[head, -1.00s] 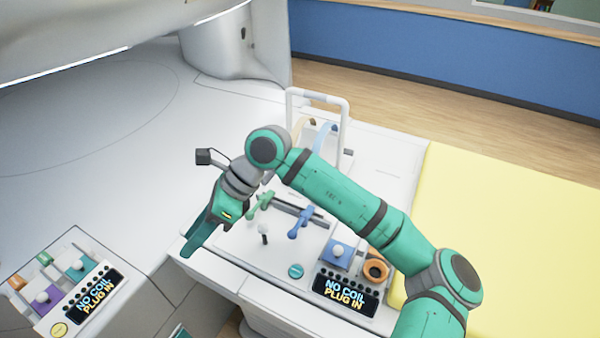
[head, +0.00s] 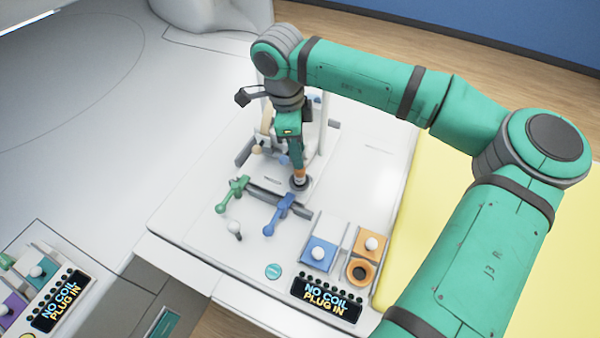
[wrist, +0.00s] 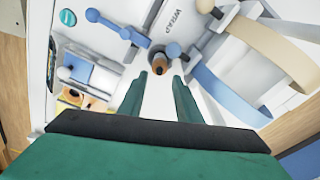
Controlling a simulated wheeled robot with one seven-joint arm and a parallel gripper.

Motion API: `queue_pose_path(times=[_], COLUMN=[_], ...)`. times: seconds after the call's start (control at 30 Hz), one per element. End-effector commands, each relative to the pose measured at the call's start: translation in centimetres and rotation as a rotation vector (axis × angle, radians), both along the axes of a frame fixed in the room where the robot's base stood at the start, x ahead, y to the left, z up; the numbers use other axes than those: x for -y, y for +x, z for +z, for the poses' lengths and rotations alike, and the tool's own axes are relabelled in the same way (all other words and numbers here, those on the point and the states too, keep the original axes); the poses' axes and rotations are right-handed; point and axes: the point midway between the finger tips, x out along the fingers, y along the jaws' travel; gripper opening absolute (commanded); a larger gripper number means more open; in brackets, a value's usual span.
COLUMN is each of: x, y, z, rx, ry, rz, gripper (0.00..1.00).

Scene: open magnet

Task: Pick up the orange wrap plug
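The orange wrap plug (head: 300,173), with a dark end, stands below my gripper (head: 298,166) in the head view, partly hidden by it. In the wrist view the plug (wrist: 160,65) shows small and orange-brown at the far end of the gap between my fingers. It lies near the label reading WRAP. My gripper (wrist: 159,77) points down with its two teal fingers apart, one on each side of the plug. I cannot tell whether the fingertips touch it.
A blue strap (wrist: 228,92) and a tan strap (wrist: 265,50) stand close beside the fingers. A blue socket block (head: 318,254) and an orange one (head: 362,270) sit at front right, by a display (head: 326,297).

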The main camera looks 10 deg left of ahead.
Motion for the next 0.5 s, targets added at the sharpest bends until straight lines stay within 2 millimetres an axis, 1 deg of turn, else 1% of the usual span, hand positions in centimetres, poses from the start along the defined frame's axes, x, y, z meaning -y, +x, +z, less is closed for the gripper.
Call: queue_pose_path(times=[0.03, 0.1, 0.27, 0.5], x=[0.1, 0.2, 0.2, 0.3], y=[0.0, 0.0, 0.0, 0.0], z=[-0.9, -1.8, -3.0, -6.2], rx=[-0.003, -0.003, -0.002, -0.003], ry=[0.0, 0.0, 0.001, 0.003], rz=[0.0, 0.0, 0.001, 0.001], gripper=[0.31, 0.31, 0.31, 0.31])
